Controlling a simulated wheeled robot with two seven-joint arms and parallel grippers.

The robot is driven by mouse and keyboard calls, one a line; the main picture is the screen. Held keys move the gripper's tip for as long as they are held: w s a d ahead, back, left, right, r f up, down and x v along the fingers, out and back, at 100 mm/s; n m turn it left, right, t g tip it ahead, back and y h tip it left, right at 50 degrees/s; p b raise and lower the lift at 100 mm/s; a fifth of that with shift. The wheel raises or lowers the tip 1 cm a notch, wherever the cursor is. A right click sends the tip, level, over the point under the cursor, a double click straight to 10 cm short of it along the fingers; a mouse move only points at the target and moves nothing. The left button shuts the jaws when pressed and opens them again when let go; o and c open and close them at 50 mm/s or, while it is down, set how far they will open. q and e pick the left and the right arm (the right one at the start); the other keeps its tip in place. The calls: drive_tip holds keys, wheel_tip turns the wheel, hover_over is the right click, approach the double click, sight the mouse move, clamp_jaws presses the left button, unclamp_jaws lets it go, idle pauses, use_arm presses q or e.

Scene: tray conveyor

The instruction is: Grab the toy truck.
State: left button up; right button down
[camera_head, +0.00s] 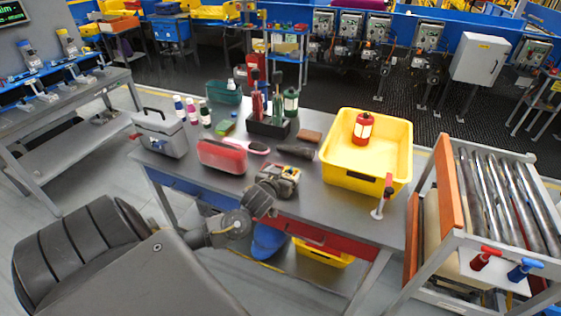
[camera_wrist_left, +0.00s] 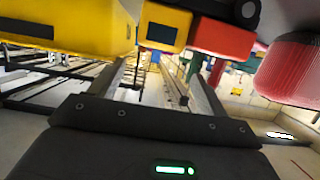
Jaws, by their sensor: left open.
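The toy truck (camera_head: 287,175), with yellow, red and dark parts, stands on the grey table near its front edge. My left gripper (camera_head: 262,196) is open at the truck's near left side and covers part of it in the head view. In the left wrist view the truck's red part (camera_wrist_left: 222,38) shows at the top, beyond the spread fingers (camera_wrist_left: 158,72), with a yellow part and a black wheel-like part beside it. Nothing is seen held between the fingers. Whether a finger touches the truck I cannot tell. My right gripper is not in view.
A red case (camera_head: 221,157) lies left of the truck. A yellow bin (camera_head: 370,176) holding a red lantern-like item (camera_head: 363,128) stands to the right. A dark object (camera_head: 295,152) and a black bottle holder (camera_head: 268,127) sit behind. A grey toolbox (camera_head: 160,137) is far left.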

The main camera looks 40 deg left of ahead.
sight(289, 170)
use_arm(q)
drive_tip(key=shift+w, duration=0.2)
drive_tip(key=x, duration=0.1)
drive_tip(key=p+x, duration=0.1)
drive_tip(key=x, duration=0.2)
drive_tip(key=shift+w+d+f+p, duration=0.15)
drive_tip(key=shift+w+f+p, duration=0.2)
drive_tip(key=shift+w+p, duration=0.05)
drive_tip(key=shift+s, duration=0.1)
drive_tip(key=shift+c, duration=0.3)
drive_tip(key=c, duration=1.5)
drive_tip(key=shift+c, duration=0.2)
